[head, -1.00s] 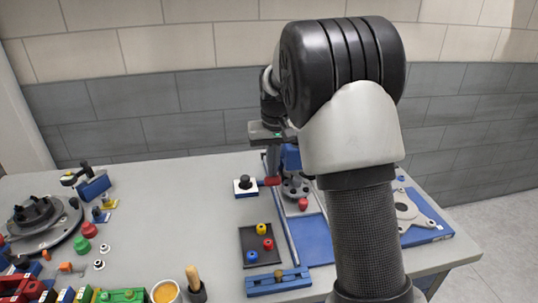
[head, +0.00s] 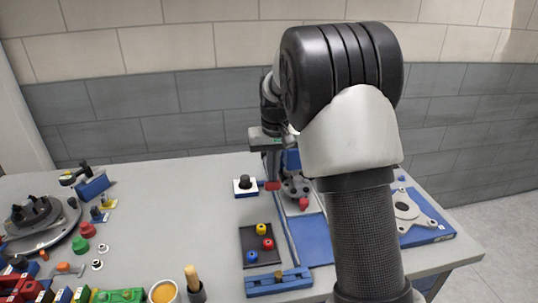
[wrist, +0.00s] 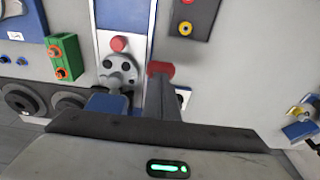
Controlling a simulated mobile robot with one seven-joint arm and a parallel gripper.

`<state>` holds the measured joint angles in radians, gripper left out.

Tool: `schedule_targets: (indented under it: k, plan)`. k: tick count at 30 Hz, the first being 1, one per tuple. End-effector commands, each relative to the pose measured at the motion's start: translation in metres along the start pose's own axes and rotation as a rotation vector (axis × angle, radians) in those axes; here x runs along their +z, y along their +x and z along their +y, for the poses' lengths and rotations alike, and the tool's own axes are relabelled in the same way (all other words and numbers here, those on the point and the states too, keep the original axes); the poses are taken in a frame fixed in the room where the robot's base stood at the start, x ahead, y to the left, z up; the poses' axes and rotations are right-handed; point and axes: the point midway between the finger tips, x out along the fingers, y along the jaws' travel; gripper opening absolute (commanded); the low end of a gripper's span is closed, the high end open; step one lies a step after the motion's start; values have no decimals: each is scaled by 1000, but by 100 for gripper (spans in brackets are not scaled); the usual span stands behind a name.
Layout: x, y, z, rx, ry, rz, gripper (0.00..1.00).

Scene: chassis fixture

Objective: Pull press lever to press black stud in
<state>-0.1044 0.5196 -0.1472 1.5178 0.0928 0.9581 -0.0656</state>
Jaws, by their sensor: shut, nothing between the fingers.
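The press stands at the back of the table; its blue body (head: 291,160) is mostly behind my arm, and it also shows in the wrist view (wrist: 105,103). The red lever grip (head: 272,186) sticks out on its left. My gripper (head: 272,178) points down at this grip, shut and empty. In the wrist view the fingertips (wrist: 160,82) are right by the red grip (wrist: 160,69), seemingly touching it. A grey round housing (wrist: 117,72) with dark holes sits beside it, with a red knob (wrist: 119,44). I cannot tell whether a black stud is in the housing.
A white-and-blue block with a black knob (head: 245,182) stands left of the lever. A dark tray (head: 244,236) holds coloured buttons. A blue rail (head: 278,284) lies in front. A grey plate (head: 406,207) lies on a blue mat at right.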

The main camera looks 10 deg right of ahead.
Motion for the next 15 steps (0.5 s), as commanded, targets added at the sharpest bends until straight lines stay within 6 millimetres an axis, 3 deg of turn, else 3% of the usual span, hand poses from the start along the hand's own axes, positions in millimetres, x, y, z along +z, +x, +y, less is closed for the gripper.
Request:
schedule_targets:
  k: [3,15]
  plan:
    - [2,8,0,0,0,-4,0]
    - [3,9,0,1,0,-10,0]
